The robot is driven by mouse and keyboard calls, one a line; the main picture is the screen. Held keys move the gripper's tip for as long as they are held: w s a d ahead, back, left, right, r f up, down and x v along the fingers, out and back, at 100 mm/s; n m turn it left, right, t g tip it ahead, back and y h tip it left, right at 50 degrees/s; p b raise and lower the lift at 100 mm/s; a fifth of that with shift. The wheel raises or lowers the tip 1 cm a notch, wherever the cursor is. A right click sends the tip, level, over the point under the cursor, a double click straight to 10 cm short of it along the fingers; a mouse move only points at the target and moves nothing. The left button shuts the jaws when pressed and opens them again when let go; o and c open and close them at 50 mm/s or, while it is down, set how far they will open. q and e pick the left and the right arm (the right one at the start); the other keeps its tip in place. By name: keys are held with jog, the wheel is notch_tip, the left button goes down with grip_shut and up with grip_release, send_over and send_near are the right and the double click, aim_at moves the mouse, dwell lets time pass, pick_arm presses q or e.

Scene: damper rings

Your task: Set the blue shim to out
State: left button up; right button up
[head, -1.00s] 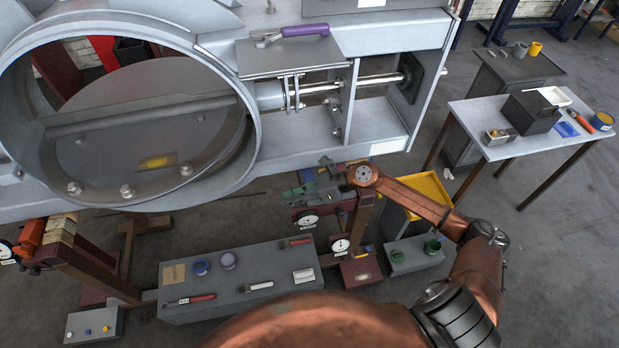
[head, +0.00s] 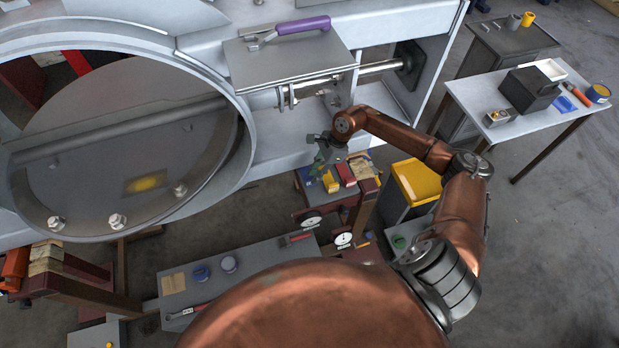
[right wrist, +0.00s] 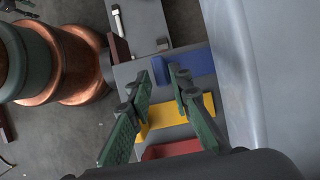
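The blue shim (right wrist: 186,64) lies on a grey rack top beside a yellow shim (right wrist: 178,118) and a red shim (right wrist: 172,149) in the right wrist view. My right gripper (right wrist: 162,80) is open and empty, its green-padded fingers reaching over the yellow shim with the tips near the blue one. I cannot tell its height above them. In the head view my right gripper (head: 324,155) is just above the rack, below the duct; the yellow shim (head: 331,181) and red shim (head: 345,173) show there. The blue shim is mostly hidden there. My left gripper is out of view.
The large grey duct flange (head: 243,165) and its housing are close beside my right gripper. A metal plate with a purple handle (head: 302,26) lies on top. A yellow bin (head: 416,181) stands to the right, and a grey bench (head: 250,262) is below.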

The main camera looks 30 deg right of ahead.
aim_at(312, 177)
jog(key=x, duration=0.2)
jog(key=shift+w+a+f, duration=0.1)
jog(key=shift+a+f, duration=0.05)
jog(key=shift+f, duration=0.15)
jog(key=shift+a+f, duration=0.15)
jog(key=shift+f, duration=0.2)
jog(key=shift+a+f, duration=0.1)
jog(key=shift+f, duration=0.15)
jog(key=c, duration=0.4)
grip_shut()
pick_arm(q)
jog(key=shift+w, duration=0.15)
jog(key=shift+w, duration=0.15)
